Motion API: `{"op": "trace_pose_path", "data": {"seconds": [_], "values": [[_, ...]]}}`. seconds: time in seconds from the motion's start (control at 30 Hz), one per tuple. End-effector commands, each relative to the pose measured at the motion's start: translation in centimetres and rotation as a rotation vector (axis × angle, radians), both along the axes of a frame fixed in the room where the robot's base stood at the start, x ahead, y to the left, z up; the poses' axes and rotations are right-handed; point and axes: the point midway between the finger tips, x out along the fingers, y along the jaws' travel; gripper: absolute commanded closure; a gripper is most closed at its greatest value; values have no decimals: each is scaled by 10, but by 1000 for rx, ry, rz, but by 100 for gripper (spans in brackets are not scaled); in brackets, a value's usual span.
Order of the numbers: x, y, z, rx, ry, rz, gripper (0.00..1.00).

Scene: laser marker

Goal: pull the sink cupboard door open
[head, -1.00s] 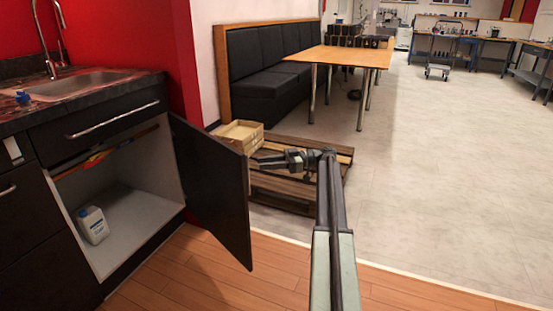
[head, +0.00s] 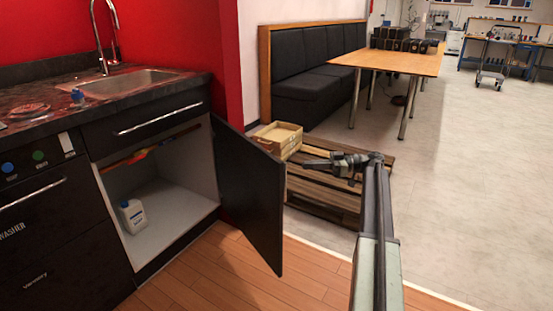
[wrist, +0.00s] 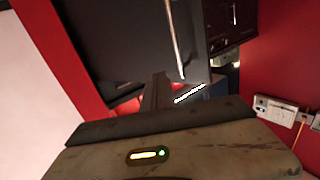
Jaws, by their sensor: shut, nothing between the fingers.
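The sink cupboard door (head: 250,195) is dark and stands wide open, swung out to the right of the cupboard (head: 175,205). The pale interior shows, with a white bottle (head: 132,216) on its floor. My gripper (head: 310,163) is to the right of the door's free edge, apart from it in the head view. It is shut and empty. In the wrist view my gripper's fingers (wrist: 157,92) point toward a dark panel (wrist: 110,40) with a metal bar handle (wrist: 175,40); I cannot tell for sure which front this is. The door's outer face is hidden in the head view.
A wooden pallet (head: 325,180) with a light wooden crate (head: 279,138) lies behind the door and my arm. The sink (head: 125,82) is above the cupboard. A table (head: 395,60) and dark bench (head: 310,75) stand further back.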

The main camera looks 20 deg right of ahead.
Motion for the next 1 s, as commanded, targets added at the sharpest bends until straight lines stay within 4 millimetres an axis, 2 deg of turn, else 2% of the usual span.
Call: {"op": "trace_pose_path", "data": {"seconds": [0.07,0.13,0.17,0.23,0.27,0.3,0.43,0.5,0.6,0.7,0.8,1.0], "values": [[-8,7,-2,-53,123,-23,100],[-22,12,-16,-132,310,-74,100],[-30,16,-25,-173,406,-104,100],[-51,39,-52,-281,650,-179,100],[-61,53,-65,-331,754,-216,100],[-75,77,-82,-402,887,-268,100],[-120,159,-126,-625,1193,-469,100],[-141,200,-142,-720,1274,-577,100],[-166,249,-157,-813,1321,-700,100],[-185,283,-165,-867,1328,-795,100],[-197,303,-168,-893,1324,-859,100],[-202,313,-169,-907,1318,-900,100]]}}
